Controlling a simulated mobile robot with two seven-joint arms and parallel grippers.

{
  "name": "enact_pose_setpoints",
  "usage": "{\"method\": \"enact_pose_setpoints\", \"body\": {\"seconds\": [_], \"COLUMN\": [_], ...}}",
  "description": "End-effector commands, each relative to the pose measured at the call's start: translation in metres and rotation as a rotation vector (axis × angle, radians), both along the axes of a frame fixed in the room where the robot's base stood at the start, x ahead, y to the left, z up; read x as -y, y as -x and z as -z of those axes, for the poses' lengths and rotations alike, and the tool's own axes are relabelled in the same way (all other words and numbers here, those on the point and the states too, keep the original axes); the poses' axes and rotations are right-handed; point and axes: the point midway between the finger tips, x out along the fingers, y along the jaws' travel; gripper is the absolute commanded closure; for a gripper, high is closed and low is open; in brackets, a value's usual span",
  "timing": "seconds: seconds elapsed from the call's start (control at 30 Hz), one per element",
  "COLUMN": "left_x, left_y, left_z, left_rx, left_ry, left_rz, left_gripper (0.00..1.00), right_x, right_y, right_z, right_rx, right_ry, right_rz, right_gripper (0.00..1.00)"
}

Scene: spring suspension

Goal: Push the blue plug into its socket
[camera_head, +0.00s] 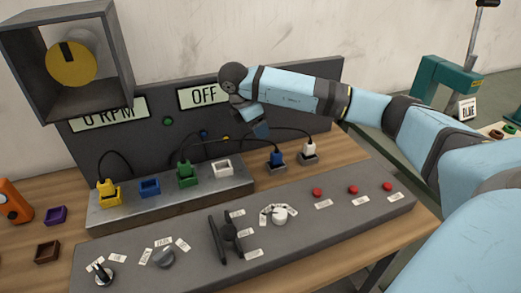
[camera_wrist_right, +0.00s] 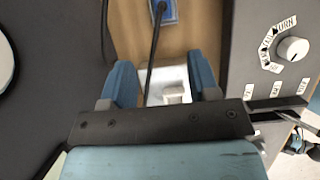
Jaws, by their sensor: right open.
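The blue plug (camera_head: 277,156) stands upright in a grey holder on the wooden bench, with a black cable from its top. In the right wrist view the blue plug (camera_wrist_right: 167,11) shows at the top edge, its cable running down between my fingers. The blue socket (camera_head: 149,187) is empty on the metal block, between the yellow and green sockets. My right gripper (camera_head: 258,127) is open and empty, above and slightly left of the blue plug; in its wrist view the fingers (camera_wrist_right: 162,84) are apart over the block's end.
A yellow plug (camera_head: 106,188) and a green plug (camera_head: 186,172) sit in sockets beside the blue socket. The white socket (camera_head: 222,168) is empty. A white plug (camera_head: 309,149) stands right of the blue one. A control panel (camera_head: 330,215) lies in front; a dark backboard (camera_head: 120,150) stands behind.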

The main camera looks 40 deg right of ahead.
Motion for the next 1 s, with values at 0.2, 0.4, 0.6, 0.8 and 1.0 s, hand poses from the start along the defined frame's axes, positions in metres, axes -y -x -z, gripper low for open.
{"method": "enact_pose_setpoints", "body": {"seconds": [0.2,0.4,0.6,0.8,1.0], "left_x": [0.0,0.001,0.001,0.0,0.0], "left_y": [0.014,0.017,0.01,0.009,0.009], "left_z": [0.02,0.034,0.025,0.023,0.024], "left_rx": [-0.037,-0.05,-0.018,-0.012,-0.016], "left_ry": [0.004,0.005,0.002,-0.002,-0.003], "left_rz": [0.0,0.002,0.007,0.01,0.01], "left_gripper": [0.57,0.57,0.57,0.57,0.57], "right_x": [0.011,0.025,0.033,0.042,0.054], "right_y": [0.004,0.009,0.011,0.017,0.022], "right_z": [0.027,0.062,0.078,0.092,0.117], "right_rx": [-0.002,-0.002,0.001,-0.002,-0.001], "right_ry": [0.008,0.008,0.008,0.01,0.008], "right_rz": [0.011,0.011,0.01,0.009,0.009], "right_gripper": [0.45,0.45,0.45,0.45,0.45]}}
